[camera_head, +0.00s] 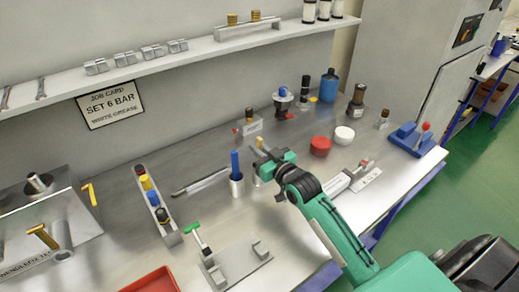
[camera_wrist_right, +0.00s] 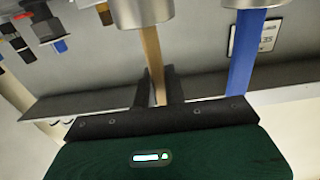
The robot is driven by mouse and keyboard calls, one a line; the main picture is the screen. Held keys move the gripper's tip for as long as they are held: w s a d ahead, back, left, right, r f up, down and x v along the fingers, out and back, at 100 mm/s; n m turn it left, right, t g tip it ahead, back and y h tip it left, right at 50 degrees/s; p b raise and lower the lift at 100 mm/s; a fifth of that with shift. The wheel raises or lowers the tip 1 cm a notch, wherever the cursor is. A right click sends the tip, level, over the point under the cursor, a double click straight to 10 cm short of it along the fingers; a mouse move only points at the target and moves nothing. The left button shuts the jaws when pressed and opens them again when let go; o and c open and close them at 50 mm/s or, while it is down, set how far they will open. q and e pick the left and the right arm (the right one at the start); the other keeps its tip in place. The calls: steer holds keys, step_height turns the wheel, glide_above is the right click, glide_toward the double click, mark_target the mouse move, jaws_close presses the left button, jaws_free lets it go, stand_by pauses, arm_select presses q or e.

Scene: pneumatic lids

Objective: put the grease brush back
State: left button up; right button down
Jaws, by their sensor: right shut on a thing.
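My right gripper (camera_head: 262,152) is shut on an upright tan handle (camera_head: 257,174), which I take to be the grease brush. In the right wrist view, whose picture is upside down, the tan handle (camera_wrist_right: 154,62) runs from the gripper's dark fingers to a metal cup (camera_wrist_right: 140,12). Its lower end is hidden by the cup, and no bristles show. A blue handle (camera_head: 235,163) stands in a metal cup (camera_head: 237,188) just left of the gripper; it also shows in the right wrist view (camera_wrist_right: 243,55). My left gripper is out of view.
A narrow rack (camera_head: 172,236) of coloured pieces stands left, with a grey fixture plate (camera_head: 238,266) in front. A red lid (camera_head: 320,146) and a white lid (camera_head: 344,135) lie behind right. A blue stand (camera_head: 412,141) is at the right edge. A wall shelf (camera_head: 190,53) runs behind.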

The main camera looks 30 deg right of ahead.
steer(key=shift+f, duration=0.2)
steer(key=shift+f, duration=0.2)
steer(key=c, duration=1.5)
jaws_free()
steer(key=shift+o, duration=0.2)
steer(key=shift+r, duration=0.15)
steer(key=s+d+b, duration=0.1)
steer(key=s+b, duration=0.1)
steer(key=s, duration=1)
steer(key=shift+d, duration=0.35)
